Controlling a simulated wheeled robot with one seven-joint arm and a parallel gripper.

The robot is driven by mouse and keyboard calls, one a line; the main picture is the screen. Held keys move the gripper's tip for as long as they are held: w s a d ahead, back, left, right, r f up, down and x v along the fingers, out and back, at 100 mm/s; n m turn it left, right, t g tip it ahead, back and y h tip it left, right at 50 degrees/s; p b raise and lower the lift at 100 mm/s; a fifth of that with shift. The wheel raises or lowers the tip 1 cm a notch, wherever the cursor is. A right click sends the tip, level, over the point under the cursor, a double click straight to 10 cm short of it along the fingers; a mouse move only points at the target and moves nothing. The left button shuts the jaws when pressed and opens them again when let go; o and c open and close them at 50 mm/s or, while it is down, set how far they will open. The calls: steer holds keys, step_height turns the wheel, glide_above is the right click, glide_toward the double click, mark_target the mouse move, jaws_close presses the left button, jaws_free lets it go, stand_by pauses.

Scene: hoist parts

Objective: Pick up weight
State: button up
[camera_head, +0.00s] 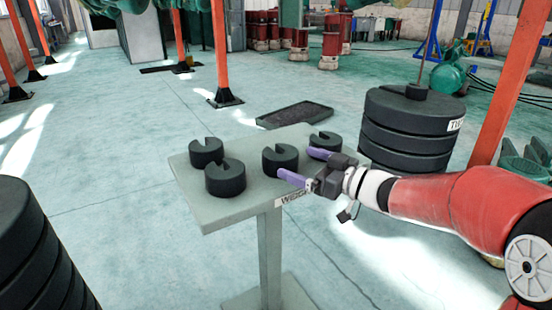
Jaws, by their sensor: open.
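Several dark slotted round weights rest on a grey stand (225,211). One weight (206,152) is at the back left and another (225,178) at the front left. A third weight (280,160) is in the middle, and one more (325,142) is at the back right, partly hidden by my gripper. My gripper (303,166) is at the stand's right side with its purple fingers apart and empty. One finger is by the front right of the middle weight, the other by the back right weight. I cannot tell whether they touch.
A tall stack of large dark discs (408,135) stands right of the stand, behind my arm. Another stack (35,255) is at the lower left. Orange posts (220,50) rise from the floor. A dark floor plate (295,115) lies behind the stand.

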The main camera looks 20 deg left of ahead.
mark_target(290, 155)
steer(key=x, duration=0.7)
steer(key=shift+w+d+f, duration=0.1)
steer(key=shift+w, duration=0.2)
steer(key=shift+c, duration=0.4)
steer(key=c, duration=1.9)
steer(key=shift+r, duration=0.35)
